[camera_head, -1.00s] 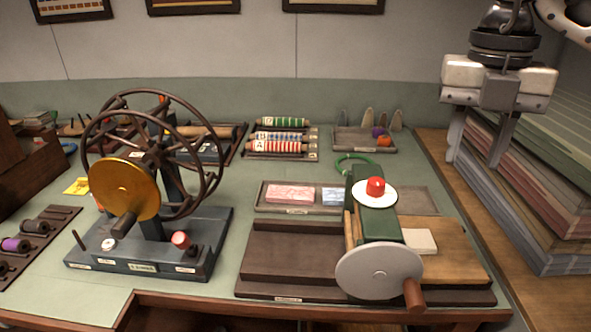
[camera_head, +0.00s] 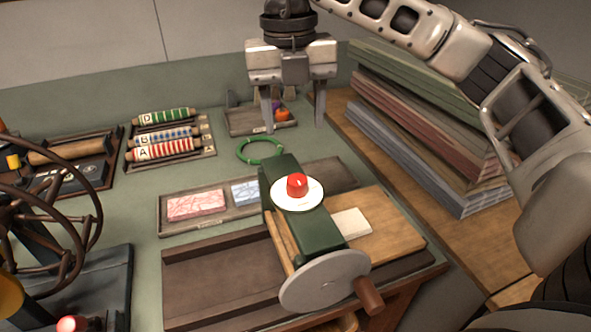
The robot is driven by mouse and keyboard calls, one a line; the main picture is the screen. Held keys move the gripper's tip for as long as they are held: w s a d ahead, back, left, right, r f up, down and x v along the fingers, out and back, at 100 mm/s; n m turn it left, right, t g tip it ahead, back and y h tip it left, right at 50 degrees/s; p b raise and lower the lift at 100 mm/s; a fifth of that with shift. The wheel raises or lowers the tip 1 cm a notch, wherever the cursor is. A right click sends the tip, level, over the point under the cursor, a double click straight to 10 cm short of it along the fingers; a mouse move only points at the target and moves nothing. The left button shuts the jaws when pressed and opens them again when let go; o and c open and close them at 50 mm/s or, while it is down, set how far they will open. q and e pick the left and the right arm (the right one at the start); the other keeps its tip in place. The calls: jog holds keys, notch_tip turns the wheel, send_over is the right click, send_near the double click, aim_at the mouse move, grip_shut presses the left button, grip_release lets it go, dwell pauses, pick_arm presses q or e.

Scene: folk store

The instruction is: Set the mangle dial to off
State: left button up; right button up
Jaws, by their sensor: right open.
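The mangle (camera_head: 300,232) is a dark green block on a brown wooden base at the lower middle, with a grey crank disc (camera_head: 325,281) and a brown handle at its front. Its dial is a red knob (camera_head: 297,184) on a white round plate (camera_head: 310,201) on top. The knob's setting is too small to read. My right gripper (camera_head: 294,128) is open and empty, pointing down behind and above the mangle, apart from the dial. My left gripper is not in view.
A green ring (camera_head: 259,151) lies behind the mangle. A tray with pink and blue blocks (camera_head: 196,204) is to its left. A spoked wheel device (camera_head: 50,230) is at the left edge. Stacked sheets (camera_head: 430,135) rise at the right.

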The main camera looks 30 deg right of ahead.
aim_at(297, 179)
jog(key=f, duration=1.1)
jog(key=shift+d+f, duration=0.25)
jog(key=shift+f, duration=0.05)
jog(key=c, duration=1)
